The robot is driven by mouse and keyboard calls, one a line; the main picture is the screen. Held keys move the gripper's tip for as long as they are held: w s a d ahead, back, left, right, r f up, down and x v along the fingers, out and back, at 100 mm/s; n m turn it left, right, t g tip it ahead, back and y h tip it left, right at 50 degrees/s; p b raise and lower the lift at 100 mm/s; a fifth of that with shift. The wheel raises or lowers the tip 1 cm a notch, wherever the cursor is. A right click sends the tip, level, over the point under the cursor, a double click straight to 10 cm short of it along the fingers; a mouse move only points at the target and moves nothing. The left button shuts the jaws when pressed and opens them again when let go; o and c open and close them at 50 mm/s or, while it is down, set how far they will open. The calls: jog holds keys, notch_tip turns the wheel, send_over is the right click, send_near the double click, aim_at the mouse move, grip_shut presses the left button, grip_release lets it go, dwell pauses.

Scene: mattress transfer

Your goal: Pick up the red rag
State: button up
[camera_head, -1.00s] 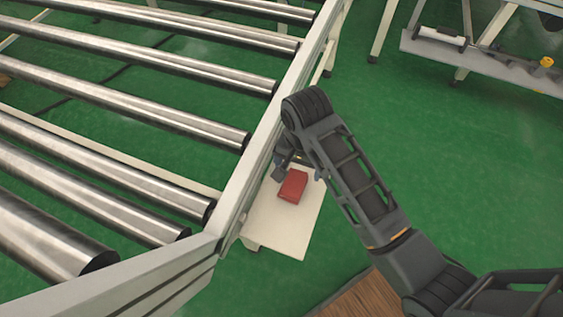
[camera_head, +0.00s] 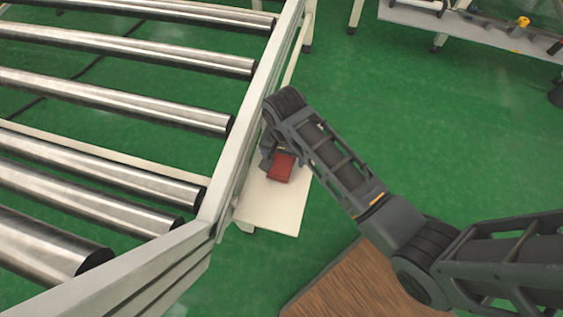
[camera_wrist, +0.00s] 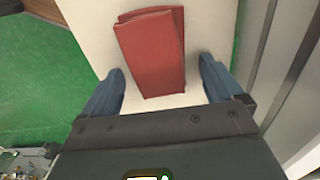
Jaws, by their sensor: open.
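The folded red rag (camera_head: 281,167) lies on a white shelf (camera_head: 272,207) beside the roller conveyor. In the wrist view the rag (camera_wrist: 151,52) lies flat on the pale surface, its near edge between the blue fingertips. My gripper (camera_wrist: 159,80) is open, with one finger on each side of the rag and a gap on both sides. In the head view my gripper (camera_head: 282,160) is mostly hidden behind my arm's wrist, over the far end of the shelf. I cannot tell how high the fingers are above the shelf.
The conveyor frame (camera_head: 233,165) with metal rollers (camera_head: 120,101) stands close on the left of the shelf. A brown wooden surface (camera_head: 350,285) is at the bottom. A workbench (camera_head: 465,27) with tools is at the upper right. Green floor (camera_head: 430,120) is clear to the right.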

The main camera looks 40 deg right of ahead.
jog(key=shift+c, duration=0.2)
jog(key=c, duration=1.1)
jog(key=shift+r, duration=0.1)
jog(key=shift+r, duration=0.6)
notch_tip(320, 180, up, 3)
jog(key=shift+f, duration=0.1)
jog(key=s+d+r, duration=0.7)
jog(key=d, duration=0.2)
jog(key=shift+d, duration=0.2)
jog(key=shift+f, duration=0.1)
